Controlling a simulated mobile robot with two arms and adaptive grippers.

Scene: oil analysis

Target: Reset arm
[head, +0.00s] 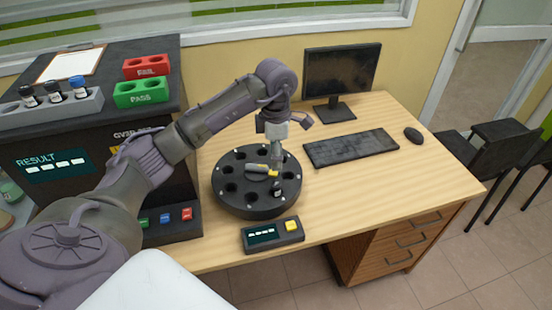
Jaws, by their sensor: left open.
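My left arm comes in from the left and reaches over the desk. My left gripper (276,172) points down over the black round carousel (226,201), and its fingers are small and partly hard to make out. A small dark vial (277,188) sits in the carousel near the fingertips; I cannot tell whether they touch it. The other carousel holes that show look empty. My right gripper is not in view.
A grey rack (52,108) with several vials, a red FAIL block (147,66) and a green PASS block (140,94) stand on the dark machine (54,167). A small display box (272,234), keyboard (350,148), monitor (341,72) and mouse (413,135) are on the desk (420,180). Its right side is clear.

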